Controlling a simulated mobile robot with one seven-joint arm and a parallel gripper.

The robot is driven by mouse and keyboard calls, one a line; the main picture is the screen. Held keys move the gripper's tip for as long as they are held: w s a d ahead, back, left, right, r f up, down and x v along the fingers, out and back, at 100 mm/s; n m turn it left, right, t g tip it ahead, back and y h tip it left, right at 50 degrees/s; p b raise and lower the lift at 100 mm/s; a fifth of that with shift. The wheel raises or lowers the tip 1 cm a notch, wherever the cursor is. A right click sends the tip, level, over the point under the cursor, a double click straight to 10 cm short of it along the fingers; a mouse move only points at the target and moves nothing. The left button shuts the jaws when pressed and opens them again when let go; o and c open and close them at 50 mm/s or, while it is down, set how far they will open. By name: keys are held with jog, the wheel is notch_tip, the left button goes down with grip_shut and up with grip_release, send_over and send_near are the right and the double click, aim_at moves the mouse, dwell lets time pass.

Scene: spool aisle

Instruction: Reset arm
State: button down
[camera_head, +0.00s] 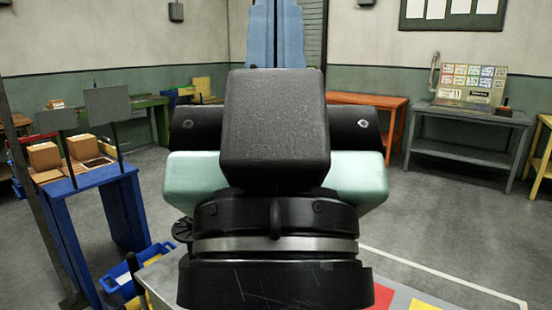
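My arm fills the middle of the head view, with its black and pale green links close to the camera. They hide much of what lies straight ahead. The end of the arm and my gripper do not show, so I cannot see its fingers or whether it holds anything.
A blue table (108,177) with cardboard boxes (45,156) stands at the left. A blue bin (120,279) is on the floor beside it. An orange table (375,100) and a grey table (466,117) stand along the back wall. Open floor (440,215) lies at the right.

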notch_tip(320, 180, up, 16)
jog(key=p, duration=1.4)
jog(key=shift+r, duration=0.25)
